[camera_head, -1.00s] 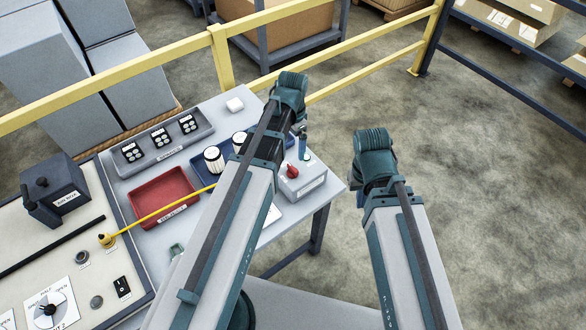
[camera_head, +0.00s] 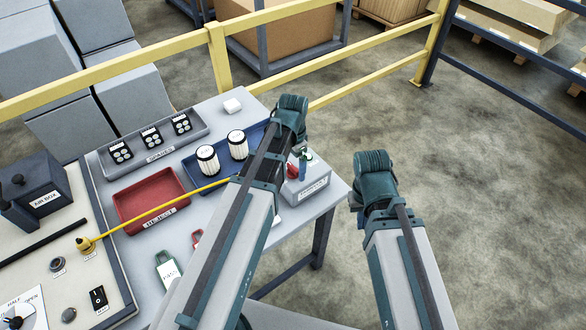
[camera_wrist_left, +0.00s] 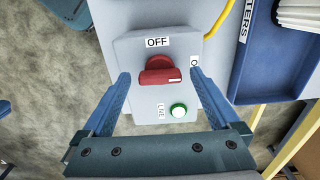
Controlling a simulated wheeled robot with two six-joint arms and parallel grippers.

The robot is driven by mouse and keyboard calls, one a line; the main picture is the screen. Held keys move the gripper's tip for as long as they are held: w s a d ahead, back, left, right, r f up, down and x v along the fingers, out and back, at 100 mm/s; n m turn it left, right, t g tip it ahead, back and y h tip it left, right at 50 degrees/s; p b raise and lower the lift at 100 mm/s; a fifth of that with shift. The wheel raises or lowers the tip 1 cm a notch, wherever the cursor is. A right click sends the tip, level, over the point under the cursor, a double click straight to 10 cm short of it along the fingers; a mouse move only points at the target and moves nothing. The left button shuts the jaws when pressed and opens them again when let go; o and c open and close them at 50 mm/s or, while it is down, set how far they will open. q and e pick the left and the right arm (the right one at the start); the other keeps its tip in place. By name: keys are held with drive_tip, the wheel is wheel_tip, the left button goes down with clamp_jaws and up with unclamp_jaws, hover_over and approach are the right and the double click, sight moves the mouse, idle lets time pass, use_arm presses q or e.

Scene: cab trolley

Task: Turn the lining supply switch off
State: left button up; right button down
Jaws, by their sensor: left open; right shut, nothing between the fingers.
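The lining supply switch is a red rotary knob (camera_wrist_left: 158,72) on a light grey box (camera_wrist_left: 137,48), shown close up in the left wrist view. Its white mark points right, towards a partly hidden label starting with O; the OFF label (camera_wrist_left: 157,42) is above the knob. A green lamp (camera_wrist_left: 179,110) marked LIVE sits below right. My left gripper (camera_wrist_left: 160,77) is open, its blue fingers on either side of the knob, apparently with gaps. In the head view the box (camera_head: 312,187) is partly behind my left gripper (camera_head: 299,165). My right gripper (camera_head: 362,200) is shut and empty, right of the table.
A yellow cable (camera_head: 160,210) crosses over a red reject tray (camera_head: 130,200). A blue tray (camera_head: 198,170) with white filters (camera_head: 237,145) is beside the box. A yellow rail (camera_head: 160,52) runs behind the table. Floor right of the table is clear.

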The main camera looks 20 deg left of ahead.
use_arm(q)
drive_tip(key=c, duration=1.4)
drive_tip(key=n, duration=0.4)
drive_tip(key=shift+n, duration=0.4)
drive_tip(key=n, duration=0.4)
drive_tip(key=shift+n, duration=0.3)
drive_tip(key=n, duration=0.4)
drive_tip(key=shift+n, duration=2.3)
